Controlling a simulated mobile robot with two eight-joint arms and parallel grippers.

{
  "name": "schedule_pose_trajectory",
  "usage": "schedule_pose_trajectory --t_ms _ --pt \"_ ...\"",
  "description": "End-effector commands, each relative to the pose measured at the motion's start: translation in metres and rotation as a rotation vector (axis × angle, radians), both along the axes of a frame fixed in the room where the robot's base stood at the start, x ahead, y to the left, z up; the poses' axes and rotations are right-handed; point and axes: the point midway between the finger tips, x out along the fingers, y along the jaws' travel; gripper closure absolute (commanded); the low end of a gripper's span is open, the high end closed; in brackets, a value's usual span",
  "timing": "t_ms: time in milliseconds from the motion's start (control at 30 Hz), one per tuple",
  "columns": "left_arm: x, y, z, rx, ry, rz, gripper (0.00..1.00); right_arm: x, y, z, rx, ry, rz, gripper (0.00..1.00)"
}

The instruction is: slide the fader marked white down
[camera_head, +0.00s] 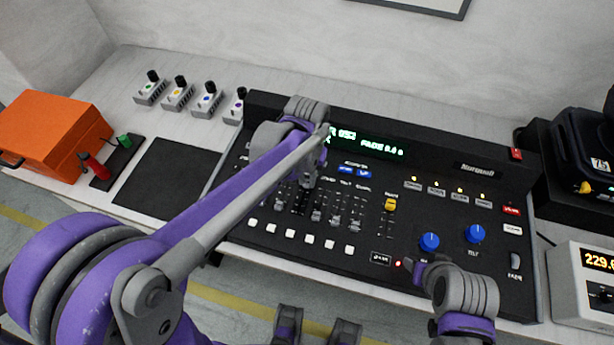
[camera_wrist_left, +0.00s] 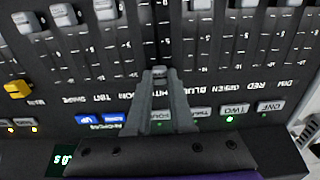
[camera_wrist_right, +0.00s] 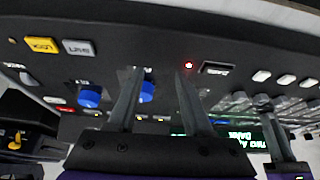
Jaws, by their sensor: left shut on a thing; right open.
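The black lighting console (camera_head: 395,270) lies on the table with a row of faders. My left gripper (camera_head: 304,182) reaches down onto the fader bank. In the left wrist view my left gripper (camera_wrist_left: 160,80) is shut on a grey fader cap (camera_wrist_left: 160,71), at the label end of its slot. My right gripper (camera_wrist_right: 155,88) is open and empty over the console's front right, near a blue knob (camera_wrist_right: 147,92).
A lit green display (camera_head: 365,143) is at the console's back. Another blue knob (camera_head: 475,233) is at its right. Several small switch boxes (camera_head: 207,98), an orange case (camera_head: 52,130) and red and green levers (camera_head: 95,167) stand left. A meter box (camera_head: 585,285) stands right.

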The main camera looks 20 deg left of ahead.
Motion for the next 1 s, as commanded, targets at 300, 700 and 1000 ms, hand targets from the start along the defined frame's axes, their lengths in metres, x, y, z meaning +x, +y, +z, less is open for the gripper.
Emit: schedule_pose_trajectory --t_ms 300,700,1000 --pt "-0.058 0.002 0.002 0.000 0.000 -0.001 1.00 0.001 0.000 0.005 0.000 -0.002 0.000 0.50" --pt "-0.084 0.003 0.001 0.000 0.002 0.000 1.00 0.001 0.000 0.007 0.000 -0.003 0.000 0.50" --pt "-0.084 0.003 0.000 0.000 0.002 0.000 0.47 0.001 0.000 0.007 0.000 -0.003 0.000 0.50"
